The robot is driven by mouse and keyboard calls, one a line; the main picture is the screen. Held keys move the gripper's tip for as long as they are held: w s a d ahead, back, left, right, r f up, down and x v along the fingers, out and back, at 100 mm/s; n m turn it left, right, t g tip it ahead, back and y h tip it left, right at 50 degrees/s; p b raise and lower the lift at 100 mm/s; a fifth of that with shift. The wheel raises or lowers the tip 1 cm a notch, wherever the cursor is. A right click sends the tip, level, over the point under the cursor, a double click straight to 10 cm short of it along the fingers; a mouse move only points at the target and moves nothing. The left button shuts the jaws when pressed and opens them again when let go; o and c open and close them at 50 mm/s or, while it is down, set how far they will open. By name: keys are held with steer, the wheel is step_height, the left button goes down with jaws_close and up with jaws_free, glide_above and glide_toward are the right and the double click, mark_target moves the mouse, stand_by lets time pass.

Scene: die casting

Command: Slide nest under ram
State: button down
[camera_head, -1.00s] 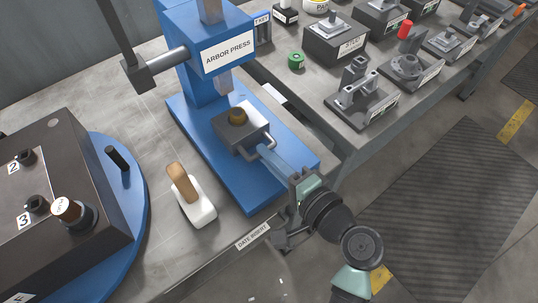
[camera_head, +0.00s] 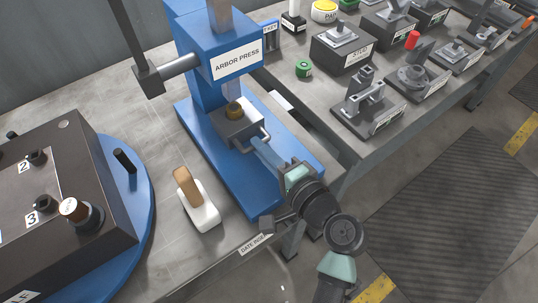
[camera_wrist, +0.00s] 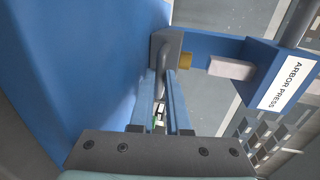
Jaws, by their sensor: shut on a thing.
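The nest (camera_head: 236,127) is a grey block on the blue base of the arbor press (camera_head: 238,62). A brass-coloured round piece (camera_head: 234,110) sits on top of it. The ram (camera_head: 223,84) hangs from the press head just above and slightly behind that piece. My gripper (camera_head: 259,146) is shut on the nest's front handle (camera_head: 264,138), a metal loop. In the wrist view the two blue fingers (camera_wrist: 162,80) reach to the nest (camera_wrist: 166,47), with the brass piece (camera_wrist: 185,61) beside the ram (camera_wrist: 232,69). The exact finger contact is partly hidden.
A dark box on a blue round plate (camera_head: 142,190) is at the left. A second bench with labelled fixtures (camera_head: 363,107) stands to the right.

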steer(key=c, duration=1.2)
jaws_free()
steer(key=shift+w+a, duration=0.1)
steer(key=shift+w, duration=0.05)
steer(key=shift+o, duration=0.2)
steer(key=v, duration=1.3)
steer(key=shift+p, duration=0.3)
